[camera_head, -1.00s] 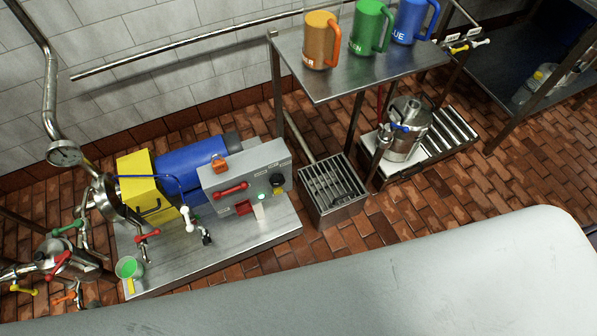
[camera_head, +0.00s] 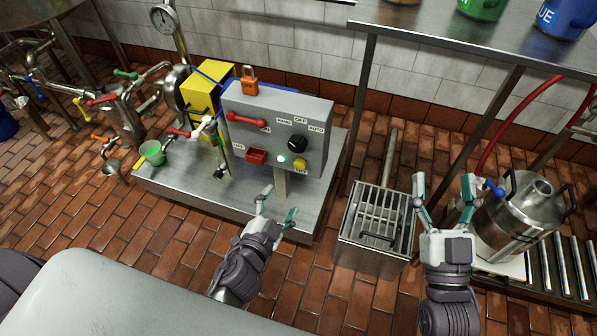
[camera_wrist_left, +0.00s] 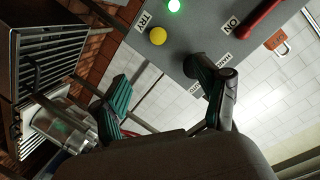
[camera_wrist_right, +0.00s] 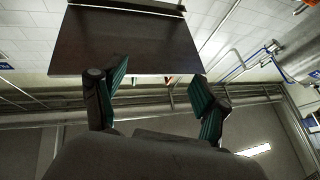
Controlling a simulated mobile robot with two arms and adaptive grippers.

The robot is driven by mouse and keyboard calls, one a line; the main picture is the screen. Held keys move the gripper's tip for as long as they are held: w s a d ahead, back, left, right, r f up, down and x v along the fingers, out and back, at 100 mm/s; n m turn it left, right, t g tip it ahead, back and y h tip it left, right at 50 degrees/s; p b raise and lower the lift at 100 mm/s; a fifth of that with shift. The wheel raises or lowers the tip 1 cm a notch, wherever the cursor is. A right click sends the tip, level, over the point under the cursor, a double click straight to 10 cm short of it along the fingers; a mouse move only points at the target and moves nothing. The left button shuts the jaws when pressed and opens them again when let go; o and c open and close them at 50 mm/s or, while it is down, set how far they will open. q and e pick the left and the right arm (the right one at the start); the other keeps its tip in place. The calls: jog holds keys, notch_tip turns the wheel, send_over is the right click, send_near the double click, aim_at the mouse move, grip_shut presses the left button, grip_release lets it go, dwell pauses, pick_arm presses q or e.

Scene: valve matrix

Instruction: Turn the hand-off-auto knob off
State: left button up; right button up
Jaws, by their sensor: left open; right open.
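The hand-off-auto knob is a black dial (camera_head: 297,145) on the front of the grey control box (camera_head: 318,150) in the head view. HAND, OFF and AUTO labels surround it; I cannot read its exact setting. My left gripper (camera_head: 276,203) is open and empty, below and in front of the box, apart from the knob. In the left wrist view, its fingers (camera_wrist_left: 155,75) are spread before the panel, and one finger covers part of the label area; the knob is not clear there. My right gripper (camera_head: 443,190) is open and empty, right of the floor grate.
The box also carries a red lever (camera_head: 247,119), an orange lock (camera_head: 249,83), a lit green lamp (camera_head: 281,158) and a yellow button (camera_head: 300,164). A metal shelf (camera_head: 440,27) stands at upper right, above a metal canister (camera_head: 520,215). The floor grate (camera_head: 378,222) lies between.

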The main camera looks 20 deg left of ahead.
pick_arm(q)
jog(key=t+b, duration=0.2)
send_near(297, 147)
jog(key=shift+m, duration=0.3)
jog(key=w, duration=0.9)
jog(key=shift+w+d+f, duration=0.1)
jog(key=shift+w+d, duration=0.05)
jog(key=shift+w, duration=0.6)
pick_arm(e)
jog(key=s+d+r+t, duration=0.1)
jog(key=s+r+t, duration=0.1)
jog(key=s+r, duration=0.2)
jog(key=shift+s+r+t+y, duration=0.3)
jog(key=shift+r+y, duration=0.1)
jog(key=shift+r, duration=1.05)
pick_arm(q)
jog(key=c, duration=1.2)
